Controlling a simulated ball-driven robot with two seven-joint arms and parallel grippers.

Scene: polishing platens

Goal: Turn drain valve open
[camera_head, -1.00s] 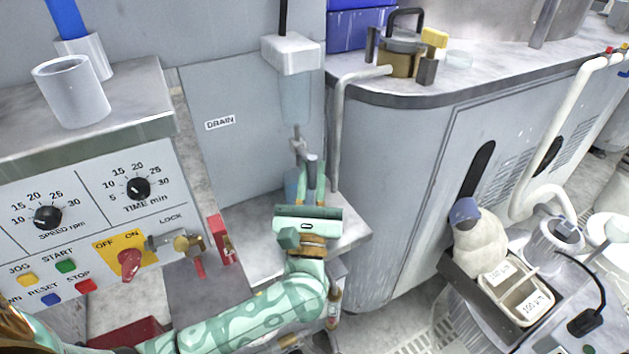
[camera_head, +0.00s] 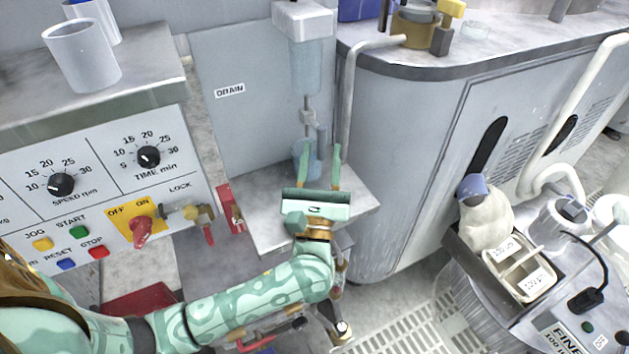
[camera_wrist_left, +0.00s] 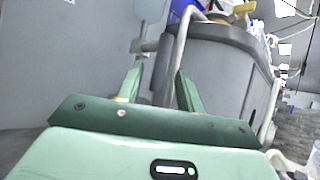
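A DRAIN label (camera_head: 230,90) is on the grey back panel. Right of it, a grey valve (camera_head: 308,117) with a small side handle sits below a clear cylinder (camera_head: 305,65) and above a clear bluish bottle. It also shows in the left wrist view as a grey cross-shaped fitting (camera_wrist_left: 146,47). My left gripper (camera_head: 322,150) is open and empty, its fingers pointing up toward the valve from below and in front. In the left wrist view the fingertips (camera_wrist_left: 160,71) stand apart below the fitting. The left finger partly covers the bottle. My right gripper is out of view.
A bent grey pipe (camera_head: 348,100) rises close to the right of the valve, beside the rounded cabinet (camera_head: 410,130). A control panel (camera_head: 105,160) with knobs and a brass valve (camera_head: 195,214) are to the left. A tray with a cloth-like bundle (camera_head: 485,220) is at right.

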